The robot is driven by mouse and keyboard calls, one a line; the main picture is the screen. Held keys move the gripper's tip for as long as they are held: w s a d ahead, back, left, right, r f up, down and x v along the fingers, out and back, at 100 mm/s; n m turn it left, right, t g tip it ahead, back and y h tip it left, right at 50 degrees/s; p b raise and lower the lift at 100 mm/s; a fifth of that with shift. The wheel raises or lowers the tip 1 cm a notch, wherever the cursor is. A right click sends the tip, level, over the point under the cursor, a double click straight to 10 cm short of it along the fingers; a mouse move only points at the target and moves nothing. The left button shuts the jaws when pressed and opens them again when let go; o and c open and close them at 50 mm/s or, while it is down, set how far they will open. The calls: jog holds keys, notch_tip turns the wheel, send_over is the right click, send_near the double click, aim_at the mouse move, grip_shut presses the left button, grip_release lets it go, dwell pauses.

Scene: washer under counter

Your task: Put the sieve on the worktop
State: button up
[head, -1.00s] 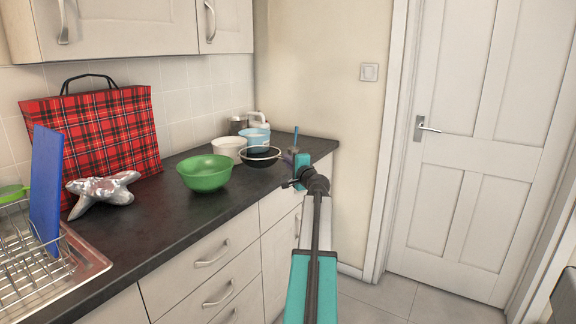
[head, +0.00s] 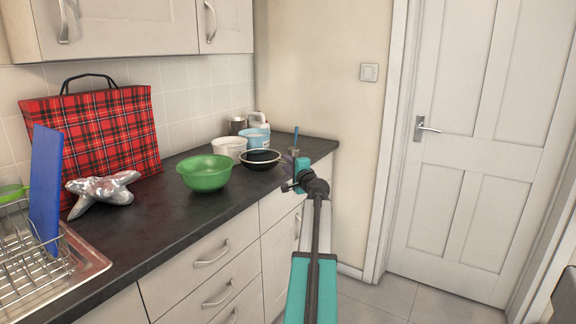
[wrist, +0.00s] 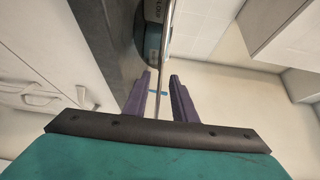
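The sieve (head: 260,163) is a dark bowl with a light thin rim. In the head view it sits at the far right part of the dark worktop (head: 150,228), apparently resting on it, right of the green bowl. My gripper (head: 291,168) is at the worktop's front edge, just right of the sieve. In the wrist view my gripper's purple fingers (wrist: 161,82) stand apart, with a thin light rod between them and gaps on both sides. The rod looks like part of the sieve; its exact join is unclear.
The green bowl (head: 204,174), a white bowl (head: 229,148) and a light blue tub (head: 257,138) stand near the sieve. A thin blue item (head: 296,136) rises behind my gripper. A silver star-shaped object (head: 102,190) and tartan bag (head: 100,125) are left. Front-middle worktop is clear.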

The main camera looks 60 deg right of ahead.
jog(key=shift+r, duration=0.2)
jog(key=v, duration=1.2)
dwell(1.1)
